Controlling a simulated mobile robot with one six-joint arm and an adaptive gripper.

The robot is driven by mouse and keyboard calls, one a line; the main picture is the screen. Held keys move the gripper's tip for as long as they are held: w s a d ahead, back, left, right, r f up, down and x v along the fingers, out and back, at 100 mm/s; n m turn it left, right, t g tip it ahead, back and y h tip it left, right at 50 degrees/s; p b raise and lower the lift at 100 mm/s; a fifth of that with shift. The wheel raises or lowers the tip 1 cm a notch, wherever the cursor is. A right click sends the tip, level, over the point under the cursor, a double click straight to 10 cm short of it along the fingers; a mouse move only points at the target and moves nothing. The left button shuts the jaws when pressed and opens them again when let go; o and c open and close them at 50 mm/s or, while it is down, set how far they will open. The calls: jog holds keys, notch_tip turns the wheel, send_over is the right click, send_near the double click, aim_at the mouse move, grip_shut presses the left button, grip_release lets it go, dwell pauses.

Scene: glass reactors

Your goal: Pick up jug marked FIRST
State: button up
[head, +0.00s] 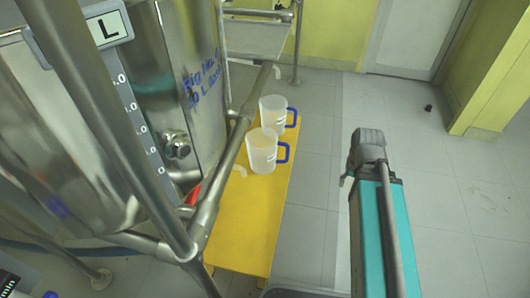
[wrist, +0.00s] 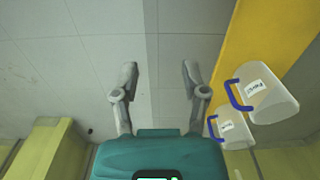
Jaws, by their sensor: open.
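Two translucent white jugs with blue handles stand upright on a yellow bench (head: 245,225). In the head view the nearer jug (head: 260,153) is in front of the farther jug (head: 271,107), with both handles facing right. In the wrist view both are at the right: a larger-looking jug (wrist: 274,101) and a smaller-looking jug (wrist: 240,138), handles facing left. Each has a white label, but I cannot read clearly which says FIRST. My gripper (wrist: 158,78) is open and empty, apart from both jugs and left of them in the wrist view.
A large steel vessel (head: 150,75) and a metal pipe frame (head: 232,150) stand close along the left of the bench. The grey tiled floor (head: 440,190) to the right is mostly clear, with a small dark object (head: 428,107) on it. A yellow-green wall and pale door (head: 415,38) are behind.

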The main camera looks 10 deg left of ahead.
jog(key=shift+o, duration=0.3)
jog(key=shift+d, duration=0.25)
jog(key=shift+o, duration=0.3)
jog(key=shift+w, duration=0.1)
jog(key=w+a+f+n+t+b, duration=0.1)
jog(key=w+a+f+t+b, duration=0.1)
jog(key=w+a, duration=0.8)
jog(key=w+a+f+t+b, duration=0.2)
jog(key=w+a+b, duration=0.3)
jog(key=w+a, duration=0.5)
jog(key=shift+w+a+f+n+t+y, duration=0.3)
jog(key=shift+w+a+f+n+y, duration=0.1)
jog(key=shift+f, duration=0.4)
jog(key=shift+f, duration=0.1)
jog(key=b+x, duration=0.8)
jog(key=shift+f, duration=0.25)
